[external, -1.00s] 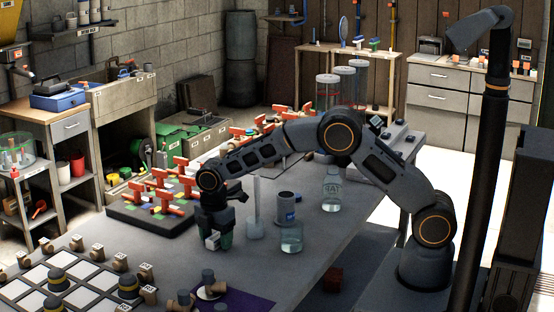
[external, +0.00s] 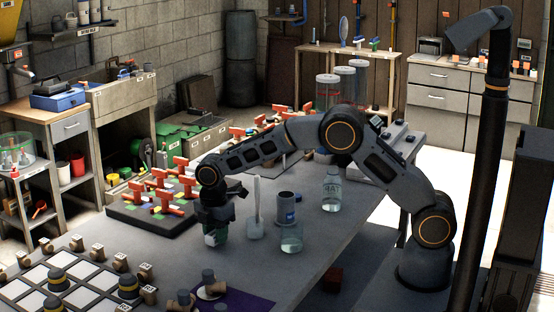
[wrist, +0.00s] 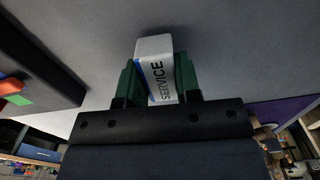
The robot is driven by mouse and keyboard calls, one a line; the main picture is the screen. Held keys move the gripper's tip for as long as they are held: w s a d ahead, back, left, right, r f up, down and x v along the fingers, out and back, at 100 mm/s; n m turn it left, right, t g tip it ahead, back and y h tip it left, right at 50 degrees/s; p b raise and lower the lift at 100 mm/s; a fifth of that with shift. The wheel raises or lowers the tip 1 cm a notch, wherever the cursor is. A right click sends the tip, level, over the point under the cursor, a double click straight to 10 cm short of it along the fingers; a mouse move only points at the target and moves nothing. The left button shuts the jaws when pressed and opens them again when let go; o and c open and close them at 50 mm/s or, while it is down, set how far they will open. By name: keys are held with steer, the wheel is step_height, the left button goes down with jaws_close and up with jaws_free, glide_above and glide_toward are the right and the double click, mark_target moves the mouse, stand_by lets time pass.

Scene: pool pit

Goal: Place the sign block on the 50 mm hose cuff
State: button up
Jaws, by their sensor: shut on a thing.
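My gripper (external: 216,238) is shut on a small white sign block (wrist: 154,68) and holds it over the grey table. In the wrist view, the block has a white face lettered SERVICE with a blue edge and sits between two green fingers. The white block also shows small at the gripper's tip in the external view (external: 209,240). I cannot make out which thing is the 50 mm hose cuff. A dark grey cylinder (external: 286,210) with a blue label stands right of my gripper. Smaller grey cylindrical pieces (external: 209,278) stand at the table's front.
A clear plastic-like upright piece (external: 256,225), a glass beaker (external: 291,240) and a bottle (external: 332,190) stand right of the gripper. A board with red-handled valves (external: 160,215) lies behind left. A purple mat (external: 250,302) and a gridded tray (external: 40,272) are in front.

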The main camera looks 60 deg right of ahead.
step_height(320, 180, up, 8)
steer(key=shift+r, duration=0.1)
steer(key=s+d+r+m+p, duration=0.15)
steer(key=s+d+r, duration=0.25)
steer(key=d+r, duration=0.85)
steer(key=s+d+r+m, duration=0.2)
steer(key=s+d+r, duration=0.3)
steer(key=s, duration=0.5)
steer(key=s+d, duration=0.1)
steer(key=s, duration=0.4)
steer(key=p, duration=0.3)
glide_above(286, 194)
steer(key=s, duration=0.2)
steer(key=f, duration=1.3)
steer(key=shift+w+a+f, duration=0.1)
steer(key=shift+w+a, duration=0.05)
steer(key=shift+w, duration=0.1)
steer(key=shift+w+f, duration=0.7)
steer(key=shift+f, duration=1.65)
